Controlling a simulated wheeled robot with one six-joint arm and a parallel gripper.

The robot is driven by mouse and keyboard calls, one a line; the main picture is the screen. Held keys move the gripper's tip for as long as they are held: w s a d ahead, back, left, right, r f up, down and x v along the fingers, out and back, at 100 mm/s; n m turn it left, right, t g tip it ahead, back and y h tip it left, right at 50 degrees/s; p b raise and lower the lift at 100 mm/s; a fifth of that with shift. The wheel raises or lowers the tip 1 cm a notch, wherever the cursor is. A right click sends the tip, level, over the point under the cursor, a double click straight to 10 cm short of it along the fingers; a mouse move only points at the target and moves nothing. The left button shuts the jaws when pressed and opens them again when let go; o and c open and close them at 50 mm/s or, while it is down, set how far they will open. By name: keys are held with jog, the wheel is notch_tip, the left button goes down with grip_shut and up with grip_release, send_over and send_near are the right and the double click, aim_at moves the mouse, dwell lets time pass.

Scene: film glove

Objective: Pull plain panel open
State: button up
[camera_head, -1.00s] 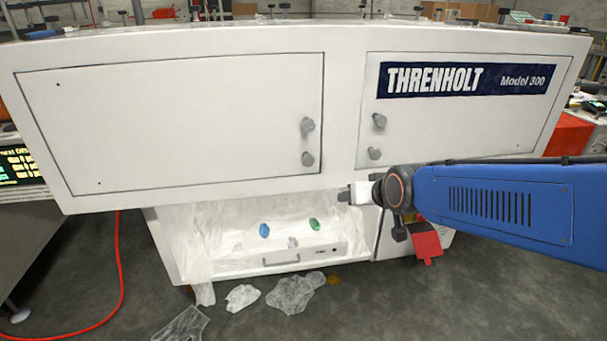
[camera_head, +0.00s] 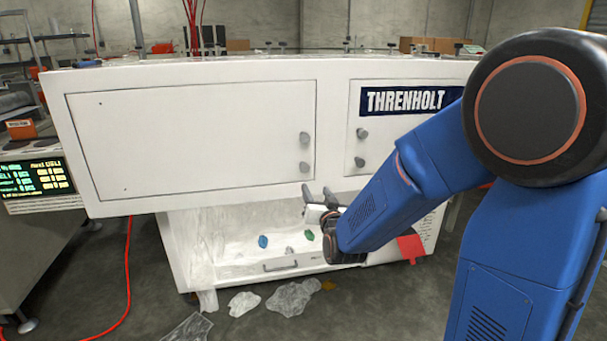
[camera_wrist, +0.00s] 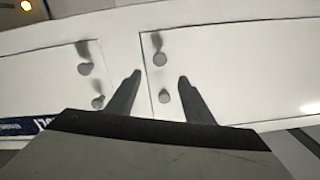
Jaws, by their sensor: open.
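The plain panel (camera_head: 190,135) is the wide white door without lettering, at the left of the cabinet in the head view. It lies flush and shut. Two grey knobs, the upper (camera_head: 305,138) and the lower (camera_head: 305,167), sit near its right edge. My gripper (camera_head: 317,190) is just below the lower knob in that view, open and empty. In the wrist view, which appears upside down, my fingers (camera_wrist: 159,78) point towards the plain panel's knobs (camera_wrist: 160,59) (camera_wrist: 164,96), which appear between them. I see no contact; the depth gap is hard to judge.
The lettered THRENHOLT panel (camera_head: 400,105) with its own two knobs (camera_head: 360,148) is to the right, partly behind my arm. Below is an open bay with a drawer handle (camera_head: 281,265). Crumpled plastic (camera_head: 293,297) and a red hose (camera_head: 124,290) lie on the floor.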

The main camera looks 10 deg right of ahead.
aim_at(305, 170)
jog(key=w, duration=1.7)
jog(key=shift+w, duration=0.1)
grip_shut()
